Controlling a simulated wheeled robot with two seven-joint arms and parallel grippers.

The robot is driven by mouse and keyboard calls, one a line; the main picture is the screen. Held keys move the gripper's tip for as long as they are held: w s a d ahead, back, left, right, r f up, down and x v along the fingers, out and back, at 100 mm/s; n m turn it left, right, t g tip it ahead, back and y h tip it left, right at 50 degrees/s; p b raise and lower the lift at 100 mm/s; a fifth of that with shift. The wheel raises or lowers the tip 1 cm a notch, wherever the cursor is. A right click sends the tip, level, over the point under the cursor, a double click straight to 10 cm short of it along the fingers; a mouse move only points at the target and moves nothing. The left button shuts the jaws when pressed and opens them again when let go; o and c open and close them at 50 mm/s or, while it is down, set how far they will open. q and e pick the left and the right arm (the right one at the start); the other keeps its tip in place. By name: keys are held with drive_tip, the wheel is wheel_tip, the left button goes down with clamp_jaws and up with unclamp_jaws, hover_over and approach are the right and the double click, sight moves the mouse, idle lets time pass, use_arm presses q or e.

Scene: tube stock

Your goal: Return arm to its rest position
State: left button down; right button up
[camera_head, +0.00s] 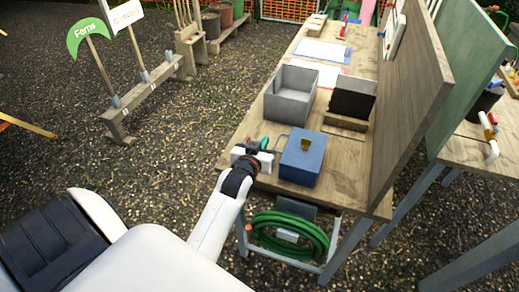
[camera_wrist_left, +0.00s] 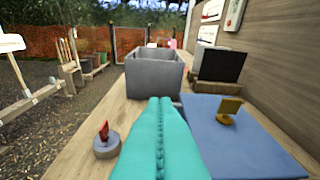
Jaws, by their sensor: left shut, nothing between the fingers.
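My left arm comes in from the lower left in the head view, and its left gripper (camera_head: 262,147) is over the near left edge of the wooden table (camera_head: 240,131). In the left wrist view its teal fingers (camera_wrist_left: 160,101) lie pressed together with nothing between them. They point along the table toward a grey open bin (camera_wrist_left: 154,77), apart from it as far as I can tell. A blue box (camera_head: 303,158) with a brass-coloured knob (camera_head: 305,144) on top is just right of the gripper. My right gripper is not in view.
A grey bin (camera_head: 290,95) and a black panel (camera_head: 353,98) on a wooden block stand farther along. A small round base with a red part (camera_wrist_left: 104,132) is left of the fingers. A tall wooden board (camera_head: 417,90) edges the table's right side. A green hose (camera_head: 290,235) hangs below.

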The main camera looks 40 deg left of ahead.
use_arm(q)
drive_tip(key=v, duration=0.3)
drive_tip(key=shift+a, duration=0.1)
